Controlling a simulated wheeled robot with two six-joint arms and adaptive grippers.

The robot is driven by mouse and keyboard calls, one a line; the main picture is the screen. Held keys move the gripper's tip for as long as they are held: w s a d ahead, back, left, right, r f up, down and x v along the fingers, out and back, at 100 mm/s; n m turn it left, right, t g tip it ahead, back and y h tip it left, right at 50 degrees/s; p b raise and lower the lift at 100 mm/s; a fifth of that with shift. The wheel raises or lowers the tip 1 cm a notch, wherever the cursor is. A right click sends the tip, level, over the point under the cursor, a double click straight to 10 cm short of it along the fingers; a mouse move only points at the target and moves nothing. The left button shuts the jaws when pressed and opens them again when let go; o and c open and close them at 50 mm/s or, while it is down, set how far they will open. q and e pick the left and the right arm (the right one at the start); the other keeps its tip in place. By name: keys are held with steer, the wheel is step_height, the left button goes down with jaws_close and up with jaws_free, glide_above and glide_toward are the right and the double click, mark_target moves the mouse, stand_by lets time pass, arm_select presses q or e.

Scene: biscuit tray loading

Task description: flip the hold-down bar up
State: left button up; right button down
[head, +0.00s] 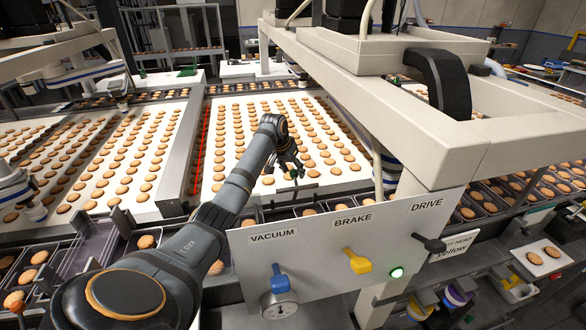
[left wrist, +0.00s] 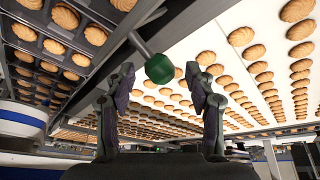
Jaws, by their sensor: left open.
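In the left wrist view a green knob (left wrist: 159,68) sits on the end of a short metal rod (left wrist: 138,44), which I take to be the handle of the hold-down bar. The rod leads up to a long metal rail between the trays and the white belt; I cannot tell which part is the bar itself. My left gripper (left wrist: 162,80) is open, with the knob showing between its fingertips; contact is not clear. In the head view my left gripper (head: 290,167) is over the near end of the biscuit belt, and the knob is hidden there. My right gripper is not in view.
A white belt (head: 215,183) carries rows of biscuits. Dark trays (head: 65,262) with biscuits run along its near side. A panel (head: 320,270) stands in front, with a blue vacuum lever (head: 280,279), yellow brake lever (head: 357,262) and black drive lever (head: 430,243). A beige frame (head: 470,140) rises at right.

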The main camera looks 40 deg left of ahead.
arm_select(q)
steer(key=shift+w+f, duration=0.15)
steer(key=shift+f, duration=0.3)
jaws_close()
